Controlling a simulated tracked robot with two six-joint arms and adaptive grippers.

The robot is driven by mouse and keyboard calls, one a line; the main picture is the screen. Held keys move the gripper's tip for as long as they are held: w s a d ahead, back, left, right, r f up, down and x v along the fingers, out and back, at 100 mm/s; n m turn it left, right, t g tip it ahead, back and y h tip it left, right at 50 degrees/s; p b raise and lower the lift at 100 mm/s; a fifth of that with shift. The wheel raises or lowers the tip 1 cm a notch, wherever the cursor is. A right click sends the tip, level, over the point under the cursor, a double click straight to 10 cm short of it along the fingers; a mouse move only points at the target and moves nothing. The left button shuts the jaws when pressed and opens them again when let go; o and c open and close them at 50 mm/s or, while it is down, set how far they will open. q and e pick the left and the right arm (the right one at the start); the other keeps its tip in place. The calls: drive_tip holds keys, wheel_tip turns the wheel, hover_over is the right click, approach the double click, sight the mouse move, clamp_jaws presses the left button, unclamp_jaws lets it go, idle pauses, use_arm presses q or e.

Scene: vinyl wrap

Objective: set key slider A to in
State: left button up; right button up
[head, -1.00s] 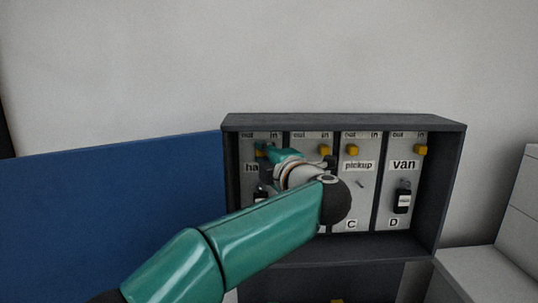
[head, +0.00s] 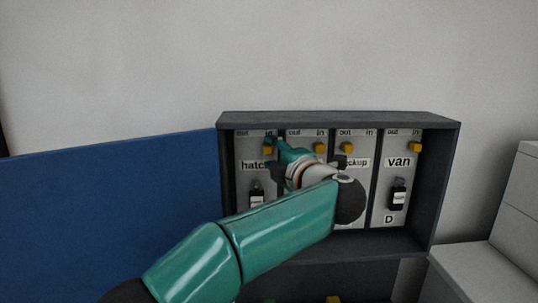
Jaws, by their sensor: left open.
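Key slider A is the yellow knob (head: 267,149) at the top of the leftmost panel, marked "hatc…" (head: 254,165) with the rest covered. It sits toward the right, under the "in" mark. My left gripper (head: 271,142) is open at that knob, its teal finger beside or against it; contact is hard to tell. The gripper body and wrist cover the lower parts of the middle panels.
The dark cabinet (head: 340,118) frames the panels. Other yellow knobs sit right on the second panel (head: 320,148), left on the pickup panel (head: 348,148) and right on the van panel (head: 415,147). Black keys hang below. A blue panel (head: 110,215) stands left.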

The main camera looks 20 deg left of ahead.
use_arm(q)
drive_tip(key=shift+s+d+r, duration=0.1)
drive_tip(key=shift+s+d, duration=0.2)
drive_tip(key=shift+d, duration=0.1)
drive_tip(key=v, duration=1.1)
drive_tip(key=shift+a, duration=0.1)
